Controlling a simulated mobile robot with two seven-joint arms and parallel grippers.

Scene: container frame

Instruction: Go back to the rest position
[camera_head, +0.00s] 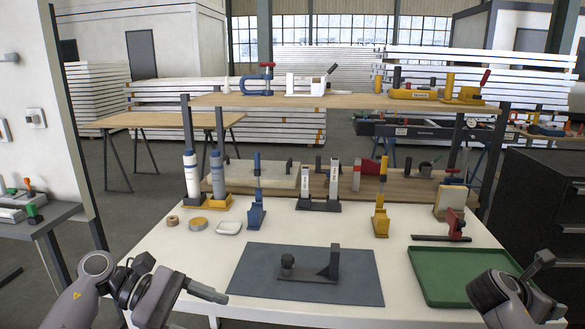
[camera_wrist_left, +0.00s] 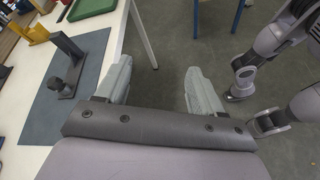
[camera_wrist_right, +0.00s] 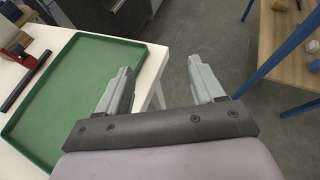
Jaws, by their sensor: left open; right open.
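My left gripper (camera_wrist_left: 158,88) is open and empty. In the left wrist view its two grey fingers stand apart over the floor, beside the table's edge. In the head view the left arm comes in at the lower left, by the table's near left corner. My right gripper (camera_wrist_right: 162,85) is open and empty. In the right wrist view its fingers stand apart by the table corner, next to the green tray (camera_wrist_right: 66,100). In the head view the right arm is at the lower right, in front of part of the green tray (camera_head: 455,297); its fingertips are out of that frame.
A dark grey mat (camera_head: 260,285) on the white table (camera_head: 185,245) bears a dark fixture (camera_head: 333,263). A yellow holder (camera_head: 381,220), blue holder (camera_head: 256,214) and red clamp (camera_head: 455,222) stand behind. A wooden shelf (camera_head: 340,101) spans above. A black cabinet (camera_head: 540,190) stands right.

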